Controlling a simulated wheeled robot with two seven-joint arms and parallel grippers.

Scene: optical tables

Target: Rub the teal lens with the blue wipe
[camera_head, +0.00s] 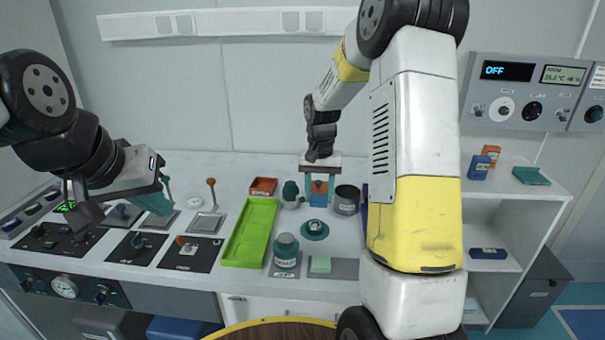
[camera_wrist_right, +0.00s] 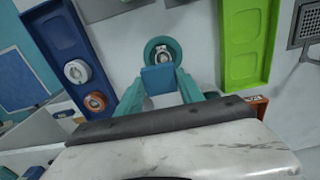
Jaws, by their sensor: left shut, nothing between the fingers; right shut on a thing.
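The teal lens (camera_head: 314,230), a round teal ring with a pale centre, lies on the bench top. It also shows in the right wrist view (camera_wrist_right: 162,45). My right gripper (camera_head: 319,187) points down with its teal fingers shut on the blue wipe (camera_head: 319,188), a small blue square. In the right wrist view the wipe (camera_wrist_right: 158,80) overlaps the near edge of the lens. In the head view a gap shows between wipe and lens, the wipe being higher and farther back. My left gripper (camera_head: 154,202) is shut and empty above the left panels.
A green tray (camera_head: 237,250) lies left of the lens, a labelled teal jar (camera_head: 286,252) and a green block (camera_head: 320,264) in front. A grey cup (camera_head: 346,202) stands behind right. A blue tray (camera_wrist_right: 57,30) holding two round pieces lies beside the lens, mostly hidden by my right arm in the head view.

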